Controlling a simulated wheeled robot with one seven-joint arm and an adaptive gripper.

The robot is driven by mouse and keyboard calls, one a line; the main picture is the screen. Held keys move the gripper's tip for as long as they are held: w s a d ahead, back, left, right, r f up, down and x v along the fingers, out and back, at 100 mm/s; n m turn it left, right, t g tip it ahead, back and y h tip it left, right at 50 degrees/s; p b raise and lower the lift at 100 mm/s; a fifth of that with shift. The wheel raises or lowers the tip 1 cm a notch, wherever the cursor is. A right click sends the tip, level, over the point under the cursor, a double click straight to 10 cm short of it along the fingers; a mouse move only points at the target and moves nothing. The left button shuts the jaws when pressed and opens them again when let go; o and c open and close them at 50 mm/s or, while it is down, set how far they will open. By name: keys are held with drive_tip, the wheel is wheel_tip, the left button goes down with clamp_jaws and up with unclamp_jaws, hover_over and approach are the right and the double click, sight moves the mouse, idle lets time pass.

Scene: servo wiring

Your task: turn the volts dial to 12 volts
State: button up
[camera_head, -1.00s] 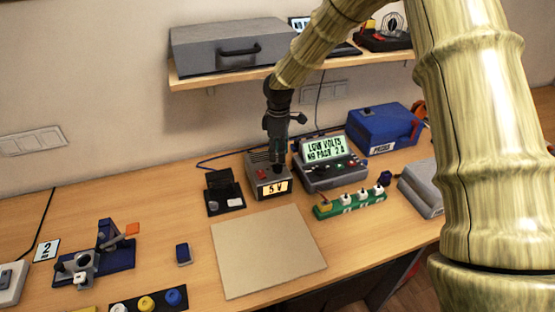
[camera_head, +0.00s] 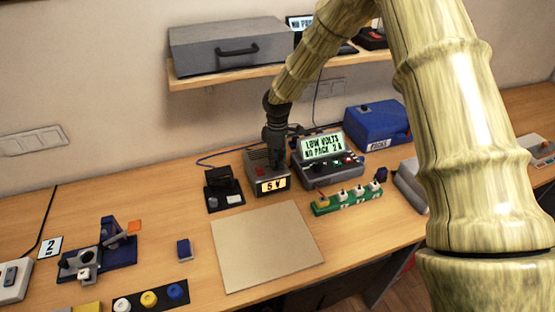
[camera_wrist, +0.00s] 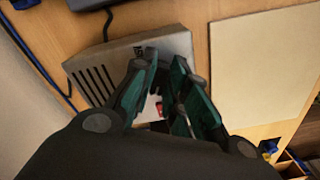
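The grey power supply (camera_head: 254,163) stands on the bench, with a lit display (camera_head: 272,185) on its front reading "5 V". My gripper (camera_head: 275,160) points down over the right part of this box and hides the volts dial in the head view. In the wrist view, the gripper's green fingers (camera_wrist: 165,58) are apart, with the grey box (camera_wrist: 112,58) and a red part (camera_wrist: 159,109) showing between or behind them. A dark piece shows beside the right finger; I cannot tell whether it is the dial, or whether a finger touches it.
A meter with a green screen (camera_head: 322,145) stands close on the right, reading "LOW VOLTS NO PACK". A green strip (camera_head: 348,199) with several posts is in front of it. A black holder (camera_head: 223,190) stands left of the supply. A bare tan mat (camera_head: 266,245) lies in front.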

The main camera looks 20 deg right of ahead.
clamp_jaws()
drive_tip(key=shift+m, duration=0.3)
drive_tip(key=shift+m+b, duration=0.45)
drive_tip(key=shift+m, duration=0.55)
drive_tip(key=m+b, duration=0.1)
drive_tip(key=m, duration=0.4)
drive_tip(key=shift+a+r, duration=0.1)
drive_tip(key=shift+r, duration=0.05)
drive_tip(key=m, duration=0.4)
drive_tip(key=shift+b, duration=0.3)
drive_tip(key=shift+a+r+m, duration=0.1)
drive_tip(key=shift+a+m, duration=0.05)
drive_tip(key=shift+m, duration=1.85)
